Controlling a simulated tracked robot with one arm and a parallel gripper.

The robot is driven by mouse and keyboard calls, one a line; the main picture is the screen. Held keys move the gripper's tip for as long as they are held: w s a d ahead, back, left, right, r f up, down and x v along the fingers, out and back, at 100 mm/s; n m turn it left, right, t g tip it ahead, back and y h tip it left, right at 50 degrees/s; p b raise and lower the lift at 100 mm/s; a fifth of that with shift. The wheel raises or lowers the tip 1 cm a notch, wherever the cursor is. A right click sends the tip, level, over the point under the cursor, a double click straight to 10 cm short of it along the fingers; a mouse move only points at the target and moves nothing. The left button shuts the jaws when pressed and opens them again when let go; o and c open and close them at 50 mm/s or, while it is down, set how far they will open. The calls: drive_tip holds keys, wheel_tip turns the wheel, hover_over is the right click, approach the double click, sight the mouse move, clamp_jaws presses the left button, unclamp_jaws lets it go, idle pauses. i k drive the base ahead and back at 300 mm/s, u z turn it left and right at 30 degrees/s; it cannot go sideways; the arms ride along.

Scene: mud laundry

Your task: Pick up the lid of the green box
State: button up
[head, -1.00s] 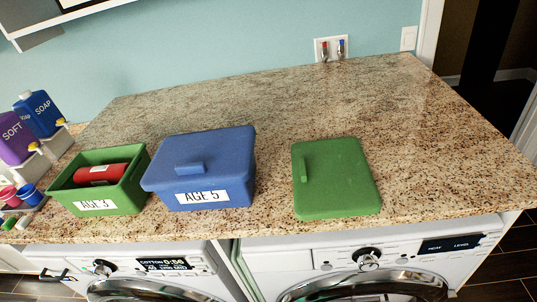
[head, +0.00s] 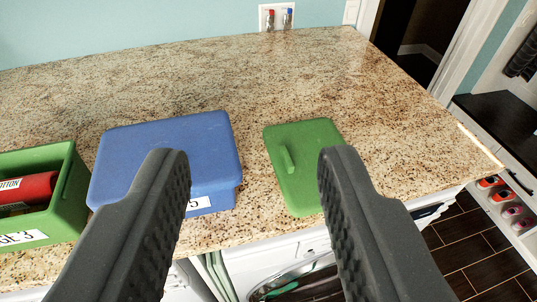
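The green lid (head: 303,160) lies flat on the granite counter, right of the blue box, with a raised handle bar (head: 287,158) near its left side. The open green box (head: 68,205) stands at the far left, cut off by the picture edge, with a red cylinder (head: 28,188) inside. My gripper (head: 250,165) is open and empty, its two dark fingers wide apart. The right finger covers part of the lid's right side in the picture. The left finger covers part of the blue box. The gap between the fingers shows the handle.
A closed blue box (head: 165,150) stands between the green box and the lid. The granite counter (head: 240,85) is clear behind them. Its front edge is close to the lid, above white washing machines (head: 250,262).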

sight(293, 149)
drive_tip(key=u, duration=0.15)
drive_tip(key=i, duration=1)
drive_tip(key=z, duration=0.1)
